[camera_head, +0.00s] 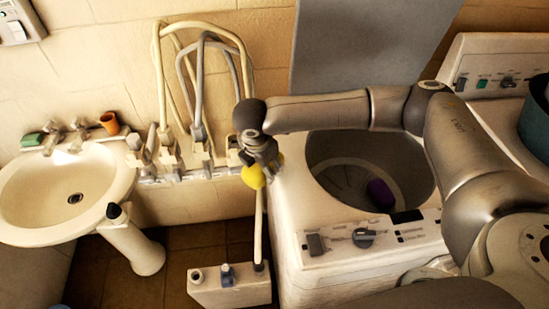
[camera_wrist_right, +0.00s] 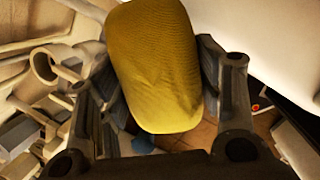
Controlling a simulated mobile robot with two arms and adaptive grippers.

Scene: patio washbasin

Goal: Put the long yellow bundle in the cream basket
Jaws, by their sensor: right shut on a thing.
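The long yellow bundle (camera_head: 253,178) is in my right gripper (camera_head: 262,160), left of the washing machine's open top in the head view. In the right wrist view the bundle (camera_wrist_right: 157,65) is a rounded yellow cloth shape between the two fingers, which press on its sides. Much of the bundle is hidden by the gripper in the head view. I cannot make out the cream basket in either view. My left gripper is not in view.
The washing machine (camera_head: 290,225) has a purple thing (camera_head: 380,194) in its drum. Pipes and taps (camera_head: 170,150) line the wall beside the gripper. A white container (camera_head: 229,292) stands below on the tiled floor.

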